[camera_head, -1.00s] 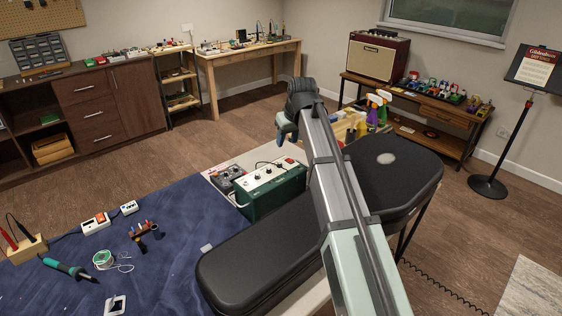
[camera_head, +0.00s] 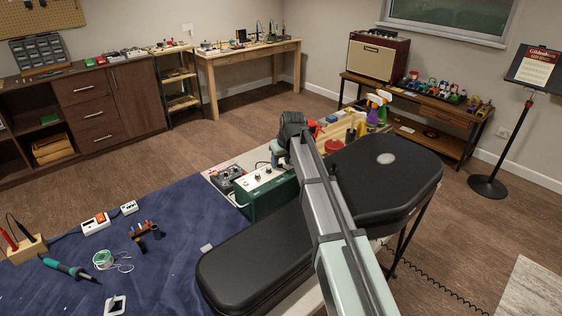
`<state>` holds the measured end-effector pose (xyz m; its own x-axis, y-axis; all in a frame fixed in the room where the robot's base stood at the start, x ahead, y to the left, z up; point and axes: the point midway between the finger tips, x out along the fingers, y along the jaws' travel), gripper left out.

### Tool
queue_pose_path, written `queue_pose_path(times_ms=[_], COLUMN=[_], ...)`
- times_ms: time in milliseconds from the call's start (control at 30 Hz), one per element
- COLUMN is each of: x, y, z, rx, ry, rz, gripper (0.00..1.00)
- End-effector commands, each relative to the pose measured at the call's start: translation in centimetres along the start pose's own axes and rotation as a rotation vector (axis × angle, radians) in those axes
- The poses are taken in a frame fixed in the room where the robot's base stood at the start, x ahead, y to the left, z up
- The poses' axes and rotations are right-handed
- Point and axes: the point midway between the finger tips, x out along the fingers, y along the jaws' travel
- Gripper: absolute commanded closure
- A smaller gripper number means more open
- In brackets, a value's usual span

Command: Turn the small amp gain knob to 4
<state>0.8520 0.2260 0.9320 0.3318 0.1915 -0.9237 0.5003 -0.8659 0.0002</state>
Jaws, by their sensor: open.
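A dark green box with a pale top panel and several small knobs (camera_head: 262,196) stands on the bench; it looks like the small amp, but no label is legible. The gain knob's setting is too small to read. My gripper (camera_head: 277,161) is open and empty, just above the far right end of the green box's panel. My wrist and arm hide that end of the panel. I cannot tell whether the fingertips touch it.
A dark box with knobs (camera_head: 226,178) sits left of the green box. A black guitar case (camera_head: 255,256) lies close in front and to the right. Spray bottles (camera_head: 377,107) and tools stand behind my arm. A blue mat (camera_head: 185,225) covers the bench's left, with a soldering iron (camera_head: 68,268) on it.

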Motion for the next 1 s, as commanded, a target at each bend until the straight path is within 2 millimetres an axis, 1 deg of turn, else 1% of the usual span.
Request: queue_pose_path(times_ms=[333, 800, 1000], x=[0.27, 0.25, 0.25], y=[-0.01, -0.01, -0.02], z=[0.02, 0.02, 0.02], rx=[0.0, 0.0, 0.001], ry=[0.0, 0.0, 0.0], rz=[0.0, 0.0, 0.0], gripper=[0.55, 1.0, 1.0])
